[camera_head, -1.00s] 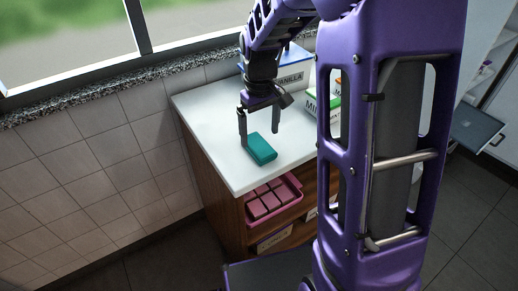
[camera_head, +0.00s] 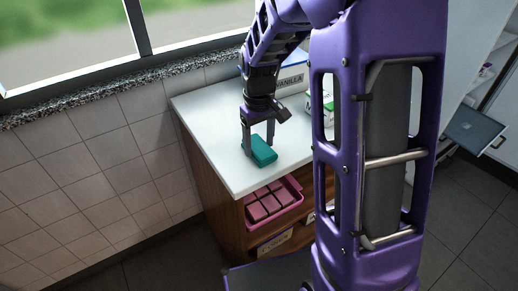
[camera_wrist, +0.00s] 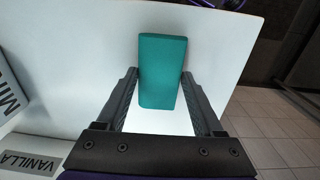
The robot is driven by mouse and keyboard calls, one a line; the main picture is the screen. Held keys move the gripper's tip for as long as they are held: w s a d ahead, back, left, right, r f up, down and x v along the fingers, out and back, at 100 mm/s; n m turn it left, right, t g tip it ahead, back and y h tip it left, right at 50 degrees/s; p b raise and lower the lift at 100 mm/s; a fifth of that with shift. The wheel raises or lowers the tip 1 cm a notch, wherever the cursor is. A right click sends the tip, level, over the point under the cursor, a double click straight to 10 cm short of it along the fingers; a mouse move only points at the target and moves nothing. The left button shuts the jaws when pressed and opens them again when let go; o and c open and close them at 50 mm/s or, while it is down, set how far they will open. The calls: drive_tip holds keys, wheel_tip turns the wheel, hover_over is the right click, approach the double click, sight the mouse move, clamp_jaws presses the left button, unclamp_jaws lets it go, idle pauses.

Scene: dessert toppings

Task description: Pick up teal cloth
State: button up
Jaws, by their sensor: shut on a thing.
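The teal cloth (camera_head: 263,152) is a folded, block-like bundle on the white counter top (camera_head: 215,165), near its front edge. My gripper (camera_head: 258,147) points down over the cloth, with a finger on either side of it. In the wrist view the cloth (camera_wrist: 161,72) stands between the two fingers, and my gripper (camera_wrist: 160,85) is shut on its nearer part. The far part of the cloth extends past the fingertips. I cannot tell any gap between the cloth and the counter.
A box marked VANILLA (camera_head: 292,78) stands at the back of the counter. A green and white box (camera_head: 328,108) is partly hidden behind my arm. The counter's left part is clear.

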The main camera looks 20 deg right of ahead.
sight(259, 146)
drive_tip(key=shift+r+p, duration=1.05)
drive_tip(key=shift+r, duration=3.95)
